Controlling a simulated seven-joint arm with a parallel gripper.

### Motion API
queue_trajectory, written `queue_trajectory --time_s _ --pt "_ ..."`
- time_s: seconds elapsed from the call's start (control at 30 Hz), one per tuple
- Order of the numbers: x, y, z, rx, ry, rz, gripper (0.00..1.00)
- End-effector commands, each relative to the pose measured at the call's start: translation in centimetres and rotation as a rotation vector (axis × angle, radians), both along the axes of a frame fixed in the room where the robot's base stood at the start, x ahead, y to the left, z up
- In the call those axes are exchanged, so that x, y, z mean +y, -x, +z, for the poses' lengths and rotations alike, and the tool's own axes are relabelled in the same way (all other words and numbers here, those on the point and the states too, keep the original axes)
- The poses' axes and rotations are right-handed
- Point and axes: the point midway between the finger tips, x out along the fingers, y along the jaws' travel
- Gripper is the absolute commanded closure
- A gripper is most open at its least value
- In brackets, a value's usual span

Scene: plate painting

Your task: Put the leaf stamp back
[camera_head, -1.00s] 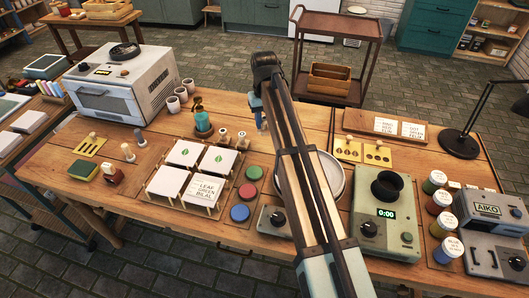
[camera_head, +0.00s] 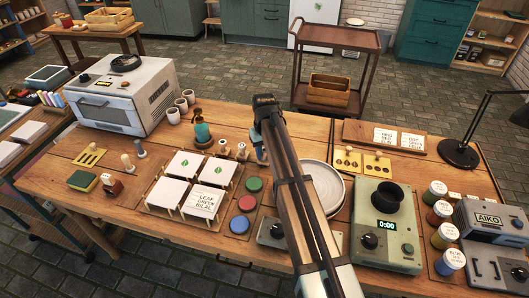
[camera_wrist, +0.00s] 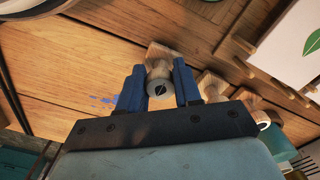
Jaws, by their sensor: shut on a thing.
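My gripper (camera_wrist: 160,88) has blue fingers closed on a small wooden stamp (camera_wrist: 158,72). The stamp's round grey end with a dark mark faces the wrist camera. I cannot tell that it is the leaf stamp. A square wooden block (camera_wrist: 160,50) shows just behind it; I cannot tell whether they touch. In the head view, my gripper (camera_head: 262,148) is low over the table, largely hidden by my arm. Two small wooden-handled stamps (camera_head: 223,147) (camera_head: 241,151) stand just to its left. In the wrist view, wooden blocks (camera_wrist: 211,84) lie right of the fingers.
White tiles (camera_head: 182,164), some with green leaves, sit on a wooden rack to the left. Round colour pads (camera_head: 253,184) lie in front of my gripper. White plates (camera_head: 335,185) are stacked right of my arm.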

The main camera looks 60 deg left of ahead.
Motion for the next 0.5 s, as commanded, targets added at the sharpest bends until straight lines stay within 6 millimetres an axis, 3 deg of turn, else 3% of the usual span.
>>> queue_trajectory --time_s 0.4,0.43,0.5 --pt "0.0 0.0 -0.58 0.0 0.0 0.0 0.86" --pt "0.0 0.0 -0.62 0.0 0.0 0.0 0.66" --pt "0.0 0.0 -0.58 0.0 0.0 0.0 0.59"
